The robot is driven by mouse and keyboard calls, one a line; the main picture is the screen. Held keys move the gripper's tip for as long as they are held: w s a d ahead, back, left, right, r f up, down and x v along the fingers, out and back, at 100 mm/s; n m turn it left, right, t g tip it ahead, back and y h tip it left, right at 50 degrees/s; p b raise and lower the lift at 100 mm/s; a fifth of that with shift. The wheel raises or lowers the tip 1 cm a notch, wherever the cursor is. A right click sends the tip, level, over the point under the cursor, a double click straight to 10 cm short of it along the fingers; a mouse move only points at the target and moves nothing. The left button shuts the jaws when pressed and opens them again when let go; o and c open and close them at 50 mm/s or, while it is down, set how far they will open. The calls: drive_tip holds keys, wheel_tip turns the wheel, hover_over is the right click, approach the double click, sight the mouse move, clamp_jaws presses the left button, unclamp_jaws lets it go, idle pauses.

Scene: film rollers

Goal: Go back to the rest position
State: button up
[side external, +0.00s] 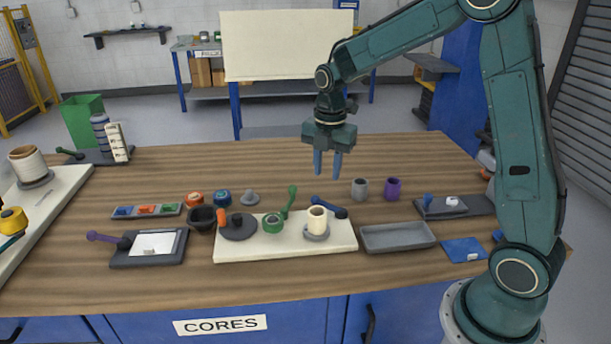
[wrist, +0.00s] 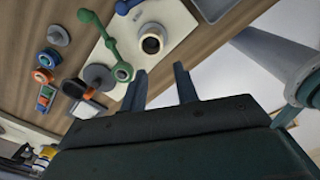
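My gripper (side external: 327,165) hangs above the back half of the wooden table, its two blue fingers pointing down. The fingers are apart with nothing between them. It is clear of everything on the table, behind and above the cream board (side external: 340,241). In the wrist view my gripper (wrist: 160,82) also shows its two fingers spread and empty. The cream board carries a cream roller (side external: 317,220) on a grey base, a green-handled part (side external: 273,222) and a dark disc (side external: 238,228) with an orange handle.
A grey tray (side external: 398,237), a grey cup (side external: 360,189) and a purple cup (side external: 392,188) stand right of the board. A blue-handled part (side external: 330,206) lies at its back edge. Small coloured bins (side external: 146,210) and a clipboard-like tray (side external: 150,246) lie left. The table's back strip is largely clear.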

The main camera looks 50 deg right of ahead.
idle(0.3)
drive_tip(key=s+a+r+m+t, duration=0.1)
drive_tip(key=s+a+r+m, duration=0.1)
drive_tip(key=s+m, duration=0.4)
drive_tip(key=s+a+r+m+t, duration=0.2)
drive_tip(key=s+a+r+m, duration=0.1)
drive_tip(key=s+r+m, duration=0.2)
drive_tip(key=s+a+r+m+t, duration=0.2)
drive_tip(key=s+a+r+m, duration=0.1)
drive_tip(key=s+m, duration=0.6)
drive_tip(key=s+r, duration=0.1)
drive_tip(key=s, duration=0.2)
